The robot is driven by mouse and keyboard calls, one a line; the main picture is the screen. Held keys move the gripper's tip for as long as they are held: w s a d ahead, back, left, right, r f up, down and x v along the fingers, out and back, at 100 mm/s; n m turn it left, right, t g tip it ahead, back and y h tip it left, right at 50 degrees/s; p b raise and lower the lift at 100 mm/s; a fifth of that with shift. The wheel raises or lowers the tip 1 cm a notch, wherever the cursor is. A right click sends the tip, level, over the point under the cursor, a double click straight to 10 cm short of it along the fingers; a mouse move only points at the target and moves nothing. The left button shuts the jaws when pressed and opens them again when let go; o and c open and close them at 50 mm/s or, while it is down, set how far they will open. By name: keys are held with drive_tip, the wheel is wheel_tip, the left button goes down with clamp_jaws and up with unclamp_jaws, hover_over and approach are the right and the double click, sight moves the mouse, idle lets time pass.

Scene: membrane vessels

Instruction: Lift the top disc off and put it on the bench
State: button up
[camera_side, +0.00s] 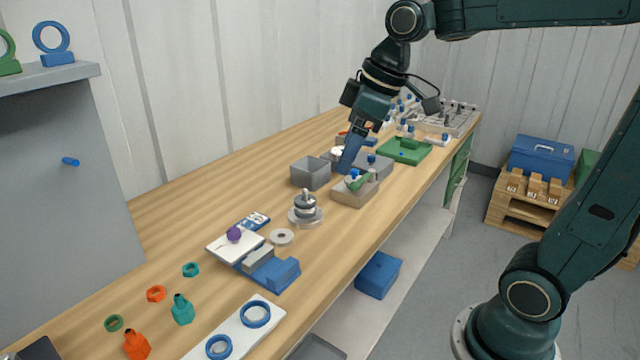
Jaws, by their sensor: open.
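A small stack of grey and dark discs (305,205) stands upright around a central post on a round pale base (306,221). The post's tip shows above the top disc. A flat pale ring (282,236) lies on the bench, just in front and left of the stack, apart from it. My gripper (346,168) points down behind and right of the stack, near a grey bin and a tan block. It is open and well apart from the discs. The gap between its fingers is hard to see from this side.
An open grey bin (311,173) stands behind the stack. A tan block (355,193) with a green-and-blue part is to its right. A white plate with a purple knob (235,242) and a blue fixture (272,270) are in front left. Bare wooden bench (210,195) lies left of the stack.

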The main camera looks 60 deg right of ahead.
drive_tip(key=w+d+f+n, duration=0.1)
drive_tip(key=w+d+n, duration=0.15)
drive_tip(key=w, duration=0.45)
drive_tip(key=n+g+y, duration=0.3)
drive_tip(key=n, duration=0.5)
approach(307, 197)
drive_tip(key=f, duration=0.1)
drive_tip(key=shift+w+f+m, duration=0.25)
drive_tip(key=shift+w+f, duration=0.1)
drive_tip(key=shift+f, duration=0.45)
drive_tip(key=shift+a+f, duration=0.1)
drive_tip(key=shift+x, duration=3)
drive_tip(key=c, duration=1.1)
